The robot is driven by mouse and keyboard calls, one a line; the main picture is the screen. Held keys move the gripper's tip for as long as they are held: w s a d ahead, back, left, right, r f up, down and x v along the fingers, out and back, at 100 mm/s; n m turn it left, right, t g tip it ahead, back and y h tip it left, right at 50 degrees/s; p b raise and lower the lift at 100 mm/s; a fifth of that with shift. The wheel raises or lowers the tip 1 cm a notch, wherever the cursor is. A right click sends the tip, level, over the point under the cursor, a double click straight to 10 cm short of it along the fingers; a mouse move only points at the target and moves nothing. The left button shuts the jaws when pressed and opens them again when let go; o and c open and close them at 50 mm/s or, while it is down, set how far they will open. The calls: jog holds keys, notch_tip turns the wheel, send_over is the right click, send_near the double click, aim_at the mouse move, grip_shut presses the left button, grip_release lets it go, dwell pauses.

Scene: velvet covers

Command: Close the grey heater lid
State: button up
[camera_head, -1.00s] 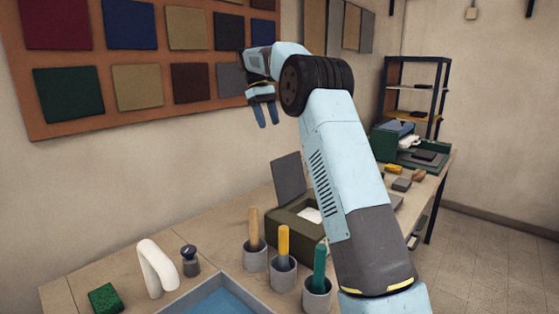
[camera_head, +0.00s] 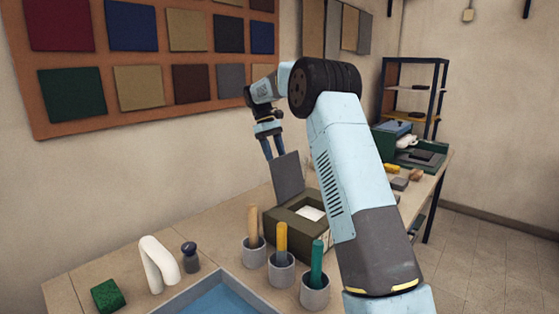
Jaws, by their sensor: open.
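The grey heater lid (camera_head: 287,177) stands open, raised nearly upright at the back left of the dark olive heater box (camera_head: 291,222). A white item (camera_head: 311,212) shows in the box's open top. My gripper (camera_head: 273,157) points down by the lid's upper left edge, with its two blue fingers slightly apart and nothing visible between them. I cannot tell whether the fingers touch the lid or are behind it. My arm hides part of the box's right side.
Three grey cups with a tan, a yellow and a green handle (camera_head: 316,263) stand in front of the heater. A blue-floored tray (camera_head: 218,303), a white curved tap (camera_head: 158,263), a dark-topped jar (camera_head: 190,256) and a green sponge (camera_head: 107,295) lie to the left. A shelf (camera_head: 411,92) stands behind.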

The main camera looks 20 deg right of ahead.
aim_at(285, 176)
jog(key=shift+x, duration=1.35)
jog(key=shift+d, duration=0.1)
grip_shut()
